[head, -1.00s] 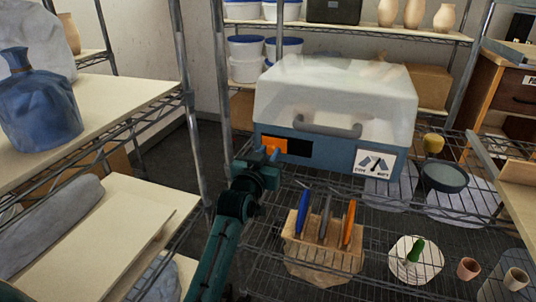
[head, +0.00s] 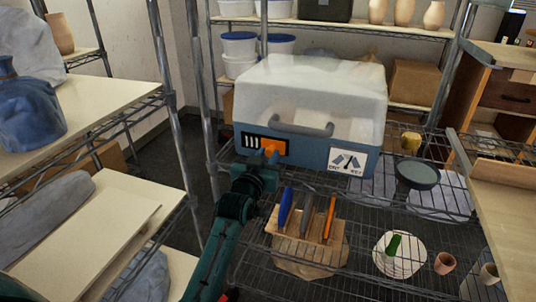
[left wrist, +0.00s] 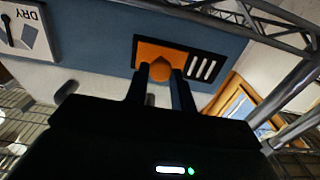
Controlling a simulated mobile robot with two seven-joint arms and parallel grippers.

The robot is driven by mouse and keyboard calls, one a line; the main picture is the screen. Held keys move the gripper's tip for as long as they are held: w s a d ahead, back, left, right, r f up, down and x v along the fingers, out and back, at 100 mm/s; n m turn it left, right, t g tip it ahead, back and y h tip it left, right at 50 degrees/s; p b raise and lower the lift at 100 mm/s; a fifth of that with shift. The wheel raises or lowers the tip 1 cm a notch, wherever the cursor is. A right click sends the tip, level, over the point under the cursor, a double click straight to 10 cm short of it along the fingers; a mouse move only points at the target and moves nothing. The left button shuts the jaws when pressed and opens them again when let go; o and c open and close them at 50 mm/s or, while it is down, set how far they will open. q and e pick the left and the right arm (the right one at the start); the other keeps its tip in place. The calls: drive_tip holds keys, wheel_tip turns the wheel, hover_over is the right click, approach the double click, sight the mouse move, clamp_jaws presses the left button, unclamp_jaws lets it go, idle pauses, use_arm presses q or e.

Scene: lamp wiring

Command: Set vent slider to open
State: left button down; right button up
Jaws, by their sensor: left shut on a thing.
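The vent slider is an orange plate with a knob (head: 274,147) on the front of a blue box with a whitish lid (head: 310,95). It sits at the right end of a black vent panel (head: 250,141), whose white slots show to its left. In the left wrist view the orange slider (left wrist: 148,50) covers one end of the panel and the slots (left wrist: 201,68) are uncovered beside it. My left gripper (head: 268,160) is shut on the slider's knob; its two fingers (left wrist: 161,78) stand on either side of the knob. My right gripper is not in view.
A dial label (head: 347,161) is on the box front, right of the slider. A tool block (head: 307,235) with several tools stands on the wire shelf below. A dark bowl (head: 417,175) is at the right. A shelf post (head: 180,110) rises left of my arm.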

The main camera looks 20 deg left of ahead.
use_arm(q)
drive_tip(key=shift+d, duration=0.3)
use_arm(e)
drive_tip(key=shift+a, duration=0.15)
use_arm(q)
drive_tip(key=c, duration=1.2)
unclamp_jaws()
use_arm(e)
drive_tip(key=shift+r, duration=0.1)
use_arm(q)
drive_tip(key=shift+a, duration=0.1)
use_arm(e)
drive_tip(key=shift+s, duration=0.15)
